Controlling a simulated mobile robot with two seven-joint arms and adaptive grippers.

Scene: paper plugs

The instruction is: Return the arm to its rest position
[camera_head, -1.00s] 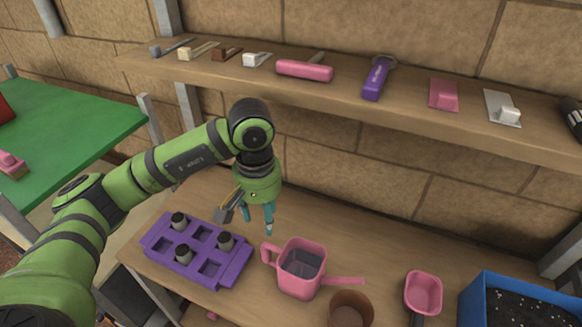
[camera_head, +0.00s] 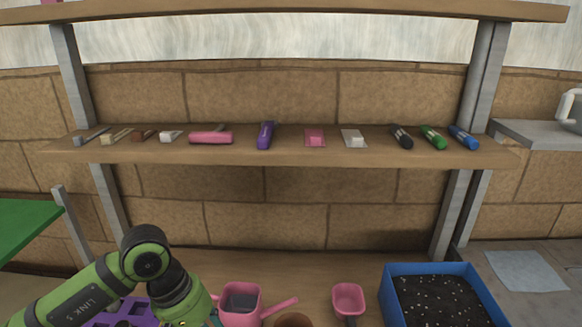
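My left arm comes in at the bottom left of the head view, with its green wrist low in the picture. My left gripper is cut off by the bottom edge, so its fingers cannot be made out. The purple tray (camera_head: 101,319) is partly hidden behind the arm at the bottom edge. A pink watering can (camera_head: 240,309) stands just right of the wrist. My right arm and gripper do not show.
A brown pot (camera_head: 294,320), a pink scoop (camera_head: 348,299) and a blue box of dark soil (camera_head: 393,304) stand along the bench. A wooden shelf (camera_head: 290,152) above holds several tools. A green table (camera_head: 25,224) is at the left.

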